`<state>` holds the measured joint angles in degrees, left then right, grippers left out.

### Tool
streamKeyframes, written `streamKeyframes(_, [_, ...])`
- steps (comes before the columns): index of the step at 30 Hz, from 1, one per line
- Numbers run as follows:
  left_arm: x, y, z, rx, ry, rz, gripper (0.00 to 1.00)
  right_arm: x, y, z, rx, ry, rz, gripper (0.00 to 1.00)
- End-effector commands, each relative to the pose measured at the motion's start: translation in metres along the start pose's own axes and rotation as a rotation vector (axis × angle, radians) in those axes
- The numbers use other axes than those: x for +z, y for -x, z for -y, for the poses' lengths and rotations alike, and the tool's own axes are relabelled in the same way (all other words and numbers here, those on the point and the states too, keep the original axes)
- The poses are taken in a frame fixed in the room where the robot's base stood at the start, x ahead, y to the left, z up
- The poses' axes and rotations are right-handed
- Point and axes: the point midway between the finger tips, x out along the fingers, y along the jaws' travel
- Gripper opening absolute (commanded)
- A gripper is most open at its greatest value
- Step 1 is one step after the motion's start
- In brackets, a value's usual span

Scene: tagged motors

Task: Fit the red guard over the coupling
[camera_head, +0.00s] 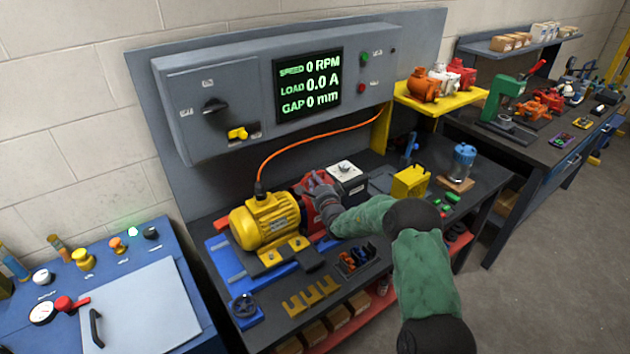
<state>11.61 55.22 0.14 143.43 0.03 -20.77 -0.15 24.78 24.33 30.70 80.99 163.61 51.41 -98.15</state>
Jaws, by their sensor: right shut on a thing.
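My right gripper (321,193), at the end of a green-sleeved arm, is shut on the red guard (309,214). The guard is at the right end of the yellow motor (264,222), close beside it. The gripper covers much of the guard. The coupling is hidden, so I cannot tell whether the guard sits fully down over it. My left gripper is not in view.
The display panel (308,83) reads 0 RPM, 0.0 A and 0 mm. An orange cable (318,142) runs from the panel side to the motor. A white-topped box (346,172) stands just behind the gripper. Yellow brackets (312,294) lie at the bench front.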

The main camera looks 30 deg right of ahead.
Motion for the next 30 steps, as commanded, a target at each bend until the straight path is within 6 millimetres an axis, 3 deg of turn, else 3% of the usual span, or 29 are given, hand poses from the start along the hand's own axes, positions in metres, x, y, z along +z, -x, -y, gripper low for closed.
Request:
streamKeyframes(1, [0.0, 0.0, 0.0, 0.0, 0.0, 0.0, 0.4, 0.0, 0.0, -0.001, 0.001, 0.0, 0.0, 0.26])
streamKeyframes(3, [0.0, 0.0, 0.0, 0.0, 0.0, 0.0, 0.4, 0.0, 0.0, -0.001, 0.001, 0.0, 0.0, 0.41])
streamKeyframes(17, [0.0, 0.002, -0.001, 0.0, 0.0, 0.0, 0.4, 0.0, 0.006, 0.002, 0.002, 0.0, 0.0, 0.41])
streamKeyframes(30, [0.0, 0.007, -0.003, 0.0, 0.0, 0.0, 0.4, -0.001, 0.085, 0.002, 0.002, 0.0, -0.001, 0.41])
